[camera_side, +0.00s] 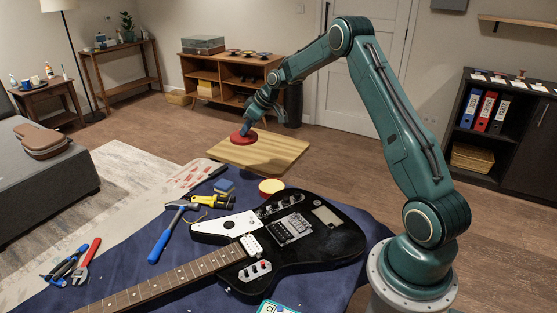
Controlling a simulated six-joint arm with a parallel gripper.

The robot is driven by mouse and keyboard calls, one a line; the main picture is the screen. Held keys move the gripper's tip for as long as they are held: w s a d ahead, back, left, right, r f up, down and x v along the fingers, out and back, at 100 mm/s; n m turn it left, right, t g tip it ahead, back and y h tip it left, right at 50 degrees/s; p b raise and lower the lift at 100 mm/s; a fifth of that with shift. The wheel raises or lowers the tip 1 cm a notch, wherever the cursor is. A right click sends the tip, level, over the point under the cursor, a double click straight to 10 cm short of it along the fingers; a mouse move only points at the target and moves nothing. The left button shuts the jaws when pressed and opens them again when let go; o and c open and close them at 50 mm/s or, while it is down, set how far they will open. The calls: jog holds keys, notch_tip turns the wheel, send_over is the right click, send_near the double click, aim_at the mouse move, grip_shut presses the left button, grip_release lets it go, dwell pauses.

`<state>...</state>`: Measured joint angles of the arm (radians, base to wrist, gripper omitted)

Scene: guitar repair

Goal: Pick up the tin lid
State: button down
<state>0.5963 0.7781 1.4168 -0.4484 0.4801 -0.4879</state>
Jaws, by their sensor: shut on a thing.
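The tin lid (243,138) is a round red disc at the upper middle of the side view, at the far end of the wooden board. My gripper (247,125) is above it, pointing down, and is shut on it. The lid shows over the board; I cannot tell whether it touches the board or is slightly raised. An open round tin (271,187) with a red rim and pale yellow inside stands on the blue cloth, nearer than the board. The fingertips are small and partly hidden against the lid.
A wooden board (275,158) lies beyond the cloth. A black electric guitar (310,245) fills the front of the blue cloth (125,250). A hammer (165,236), a yellow tool (207,201), a blue sponge-like block (224,187) and red-handled wrench (87,262) lie left. Bare board remains right of the lid.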

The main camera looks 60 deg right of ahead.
jog(key=shift+r, duration=0.3)
dwell(0.4)
jog(key=s+f+n+g+y, duration=0.1)
jog(key=s+f+n+y, duration=0.1)
jog(key=s+f+n, duration=0.3)
jog(key=shift+s+f+y, duration=0.3)
jog(key=shift+s+f, duration=2.05)
jog(key=shift+s, duration=0.65)
jog(key=shift+a+f, duration=0.1)
jog(key=shift+f, duration=0.05)
jog(key=shift+f, duration=3)
jog(key=shift+f, duration=0.2)
